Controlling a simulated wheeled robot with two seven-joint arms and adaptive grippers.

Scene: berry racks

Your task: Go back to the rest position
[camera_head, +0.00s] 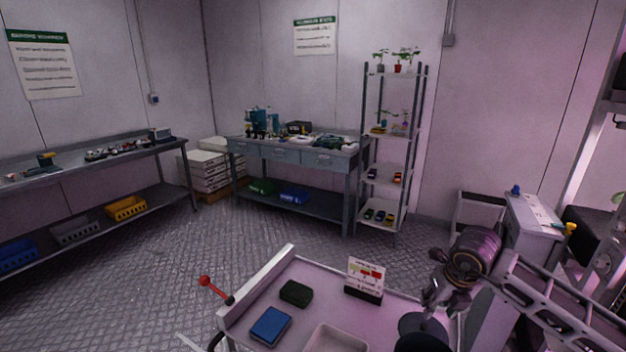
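My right arm comes in from the right side, and my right gripper (438,298) hangs over the right part of the cart in front of me. The gripper is small and dark here, and I cannot tell whether its fingers are open or shut. I see nothing clearly held in it. My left gripper is not in view.
The cart (245,300) close in front carries a blue box (271,326), a dark green block (296,293), a sign stand (365,279) and a pale tray (335,340). A plant rack (420,150) and workbenches line the walls. The floor left of the cart is clear.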

